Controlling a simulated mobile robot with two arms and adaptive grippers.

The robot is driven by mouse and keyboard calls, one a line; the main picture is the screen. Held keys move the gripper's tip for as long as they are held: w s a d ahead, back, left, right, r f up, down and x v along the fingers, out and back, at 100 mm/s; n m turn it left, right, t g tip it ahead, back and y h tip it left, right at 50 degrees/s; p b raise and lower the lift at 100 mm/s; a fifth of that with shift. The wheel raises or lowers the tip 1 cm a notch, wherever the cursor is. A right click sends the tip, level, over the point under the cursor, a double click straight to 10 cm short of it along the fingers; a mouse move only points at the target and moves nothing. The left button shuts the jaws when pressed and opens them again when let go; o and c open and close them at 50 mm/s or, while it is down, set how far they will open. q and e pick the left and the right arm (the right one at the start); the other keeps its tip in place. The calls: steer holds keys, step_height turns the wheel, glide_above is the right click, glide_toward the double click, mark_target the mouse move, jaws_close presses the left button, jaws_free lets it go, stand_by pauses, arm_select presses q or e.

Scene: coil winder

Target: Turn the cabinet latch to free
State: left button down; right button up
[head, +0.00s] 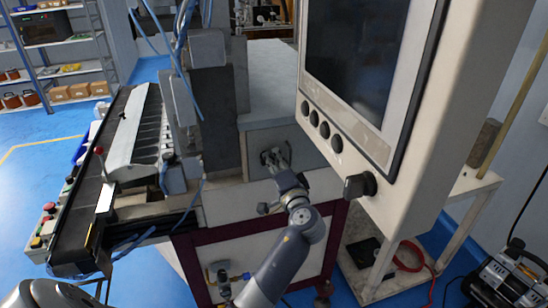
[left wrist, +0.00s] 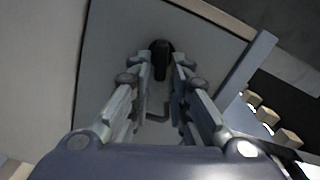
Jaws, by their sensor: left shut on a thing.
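The cabinet latch (left wrist: 160,62) is a small dark handle on a pale grey cabinet panel (left wrist: 110,35). In the left wrist view it stands between the tips of my left gripper (left wrist: 163,70), one finger on each side. In the head view my left gripper (head: 275,160) reaches the same grey panel (head: 300,146) near the middle of the picture, and its fingers hide most of the latch. The gripper is shut on the latch. A thin bent metal piece shows between the fingers, below the latch. My right gripper is not in view.
A large control screen (head: 357,45) with black knobs and a dark rotary switch (head: 359,186) hangs close on the right of my left arm. A long machine bed (head: 130,140) lies to the left. A white cart (head: 470,185) stands at right. Blue floor is clear at far left.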

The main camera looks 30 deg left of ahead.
arm_select(q)
steer(key=shift+f+m+p, duration=0.25)
steer(key=shift+m+p, duration=0.45)
steer(key=shift+m, duration=1.1)
steer(key=c, duration=1.7)
jaws_free()
steer(key=shift+w, duration=0.1)
steer(key=v, duration=1.2)
